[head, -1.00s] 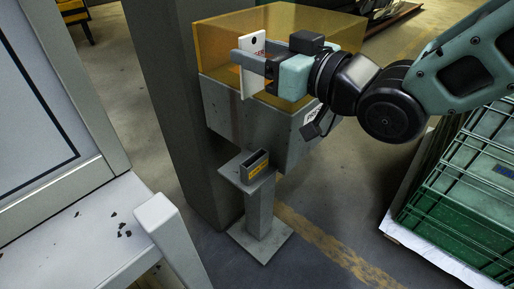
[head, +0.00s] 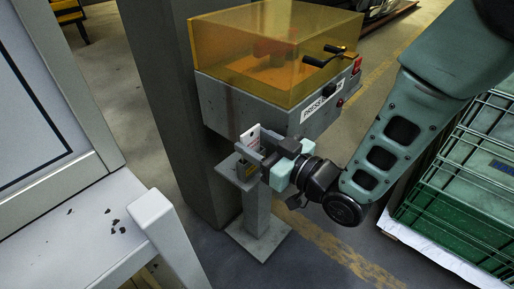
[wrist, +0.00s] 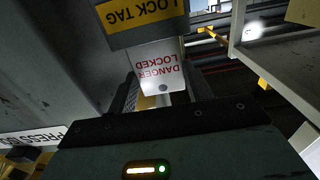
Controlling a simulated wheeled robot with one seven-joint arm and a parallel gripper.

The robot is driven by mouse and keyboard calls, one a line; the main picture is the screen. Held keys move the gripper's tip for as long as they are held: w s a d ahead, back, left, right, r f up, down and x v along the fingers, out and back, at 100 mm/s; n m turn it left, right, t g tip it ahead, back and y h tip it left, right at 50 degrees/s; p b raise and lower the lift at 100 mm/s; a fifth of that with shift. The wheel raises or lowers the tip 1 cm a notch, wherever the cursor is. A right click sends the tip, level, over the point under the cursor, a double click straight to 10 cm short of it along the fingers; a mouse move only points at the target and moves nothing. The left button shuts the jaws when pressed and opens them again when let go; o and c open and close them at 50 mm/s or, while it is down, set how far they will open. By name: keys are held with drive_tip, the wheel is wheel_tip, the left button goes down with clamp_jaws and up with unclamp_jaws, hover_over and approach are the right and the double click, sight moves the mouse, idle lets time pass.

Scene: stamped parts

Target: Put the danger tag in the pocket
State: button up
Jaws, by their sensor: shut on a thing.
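My gripper (head: 257,153) is shut on the white danger tag (head: 250,137) just above the grey pocket (head: 228,170) on the short post. The tag stands roughly upright, with its holed end at the jaws. In the wrist view the tag (wrist: 161,64) shows red DANGER LOCKED lettering upside down. The far end of the tag is hidden behind the front wall of the pocket (wrist: 148,40), which has a yellow LOCK TAG label. The tag looks to be partly in the pocket's mouth; how deep, I cannot tell.
A press with an amber guard (head: 230,50) stands behind the post, close to a dark column (head: 160,100). A pale bench (head: 75,235) is at the left. Green crates (head: 455,200) are at the right. Floor is clear between post and crates.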

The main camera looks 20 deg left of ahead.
drive_tip(key=shift+f, duration=0.85)
drive_tip(key=shift+f, duration=0.2)
drive_tip(key=o, duration=0.7)
drive_tip(key=shift+r, duration=0.15)
drive_tip(key=shift+d, duration=0.15)
drive_tip(key=b+v, duration=0.2)
drive_tip(key=v, duration=0.9)
drive_tip(key=shift+s+d, duration=0.15)
drive_tip(key=shift+d, duration=0.15)
